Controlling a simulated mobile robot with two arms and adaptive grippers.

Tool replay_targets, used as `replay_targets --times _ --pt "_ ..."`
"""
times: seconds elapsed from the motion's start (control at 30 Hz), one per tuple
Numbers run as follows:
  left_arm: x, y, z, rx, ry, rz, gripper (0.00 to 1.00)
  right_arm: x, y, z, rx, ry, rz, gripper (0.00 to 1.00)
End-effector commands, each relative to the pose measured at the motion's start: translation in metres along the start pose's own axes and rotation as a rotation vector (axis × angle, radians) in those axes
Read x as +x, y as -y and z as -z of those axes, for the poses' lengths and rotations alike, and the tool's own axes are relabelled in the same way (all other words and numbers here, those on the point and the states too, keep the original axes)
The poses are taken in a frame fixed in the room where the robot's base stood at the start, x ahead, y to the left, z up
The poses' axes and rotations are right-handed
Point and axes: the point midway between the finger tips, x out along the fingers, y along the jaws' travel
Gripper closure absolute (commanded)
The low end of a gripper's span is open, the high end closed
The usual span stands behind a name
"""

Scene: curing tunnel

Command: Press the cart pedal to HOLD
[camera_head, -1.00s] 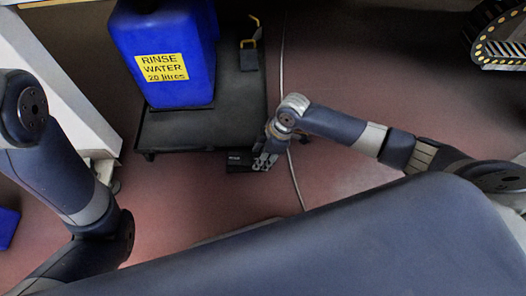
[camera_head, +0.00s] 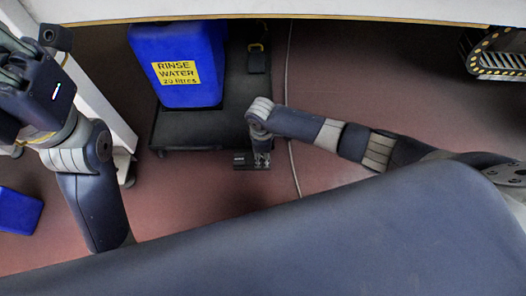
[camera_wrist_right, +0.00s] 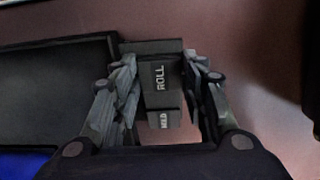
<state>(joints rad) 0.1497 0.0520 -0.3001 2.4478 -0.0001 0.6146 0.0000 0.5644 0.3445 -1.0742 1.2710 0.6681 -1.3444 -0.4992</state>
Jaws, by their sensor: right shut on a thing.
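The cart (camera_head: 190,137) is a low dark platform on the floor, with a small dark pedal (camera_head: 241,160) at its front right corner. In the right wrist view the pedal (camera_wrist_right: 160,85) carries the words ROLL and, on its lower part, HOLD. My right gripper (camera_head: 262,160) is down at the pedal. Its fingers stand on either side of the pedal in the right wrist view, shut on it. My left gripper (camera_head: 14,72) is raised at the upper left, away from the cart, and its fingertips are not clear.
A blue rinse water container (camera_head: 190,50) stands on the cart. A pale cable (camera_head: 290,110) runs along the floor to the right. A pale frame leg (camera_head: 105,100) stands left, a blue object (camera_head: 18,210) lies lower left, and a cable chain (camera_head: 495,52) is at upper right.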

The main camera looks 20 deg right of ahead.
Motion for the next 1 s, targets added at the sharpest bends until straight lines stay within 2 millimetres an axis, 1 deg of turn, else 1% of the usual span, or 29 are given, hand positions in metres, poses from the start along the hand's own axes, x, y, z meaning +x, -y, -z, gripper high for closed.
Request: replay_targets --times 0.17,0.2,0.23,0.53,0.67,0.77,0.83,1.0 --pt "0.0 0.0 0.0 0.0 0.0 0.0 1.0 0.0 0.001 0.001 -0.001 -0.002 0.001 0.84" --pt "0.0 0.0 0.0 0.0 -0.001 0.0 1.0 0.0 0.001 0.001 -0.001 -0.002 0.001 0.53" --pt "0.0 0.0 0.0 0.0 -0.001 0.0 1.0 0.0 0.001 0.001 -0.001 -0.002 0.001 0.52" --pt "0.0 0.0 0.0 0.0 -0.001 -0.001 1.0 -0.001 0.0 0.001 -0.001 -0.002 0.001 0.52" --pt "0.001 0.0 0.0 0.0 -0.001 -0.001 1.0 -0.007 0.0 0.001 -0.001 -0.003 0.0 0.52" --pt "0.001 0.0 0.0 0.0 -0.001 -0.001 1.0 -0.02 0.0 0.001 -0.003 -0.004 0.0 0.52" --pt "0.0 0.0 0.0 0.0 -0.001 -0.001 1.0 -0.032 -0.001 0.001 -0.003 -0.004 -0.002 0.52" --pt "0.0 0.0 0.0 0.0 -0.001 -0.001 1.0 -0.068 -0.001 0.001 -0.003 -0.004 -0.002 0.52"
